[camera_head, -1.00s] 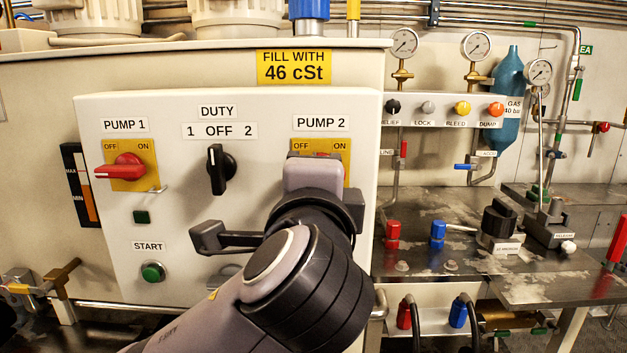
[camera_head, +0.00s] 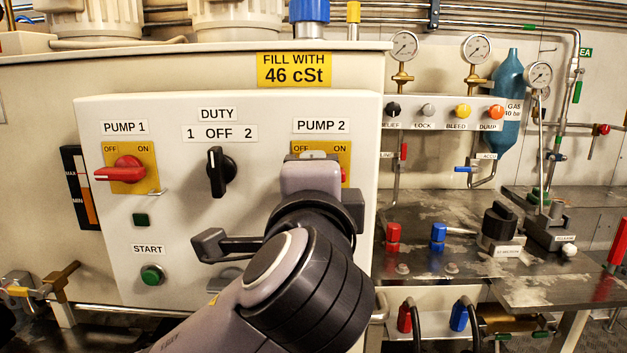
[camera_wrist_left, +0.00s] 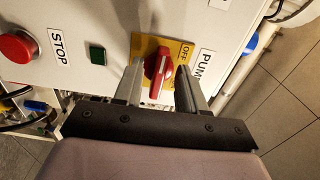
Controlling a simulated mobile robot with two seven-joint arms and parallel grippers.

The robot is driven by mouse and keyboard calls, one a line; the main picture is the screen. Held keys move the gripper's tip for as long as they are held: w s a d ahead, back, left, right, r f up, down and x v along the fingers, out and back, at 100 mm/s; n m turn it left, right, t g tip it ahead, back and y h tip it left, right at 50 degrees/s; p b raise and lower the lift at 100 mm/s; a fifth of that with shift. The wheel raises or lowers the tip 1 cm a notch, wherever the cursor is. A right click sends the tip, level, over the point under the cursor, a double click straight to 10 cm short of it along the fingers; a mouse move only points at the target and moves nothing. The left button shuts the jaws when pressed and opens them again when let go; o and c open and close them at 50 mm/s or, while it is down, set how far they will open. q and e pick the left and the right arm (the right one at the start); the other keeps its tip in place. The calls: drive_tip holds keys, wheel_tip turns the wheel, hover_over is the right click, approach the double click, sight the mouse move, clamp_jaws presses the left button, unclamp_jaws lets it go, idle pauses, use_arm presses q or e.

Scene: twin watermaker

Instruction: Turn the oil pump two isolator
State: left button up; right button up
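The pump 2 isolator has a yellow plate (camera_head: 345,157) on the right of the pale control box. In the head view my left gripper (camera_head: 311,158) covers most of it, leaving only a bit of red at its right. In the left wrist view its red handle (camera_wrist_left: 159,72) stands between the two fingers of my left gripper (camera_wrist_left: 158,78). The fingers are apart, one on each side, with a clear gap on the left and a narrower one on the right. The handle lies roughly parallel to the PUMP label text. My right gripper is not in view.
The pump 1 isolator (camera_head: 121,174), the black duty switch (camera_head: 217,172) and the green start button (camera_head: 152,275) are on the same box. The wrist view shows a red stop button (camera_wrist_left: 17,46). A bench with valves (camera_head: 450,220) stands to the right.

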use_arm(q)
drive_tip(key=s, duration=0.7)
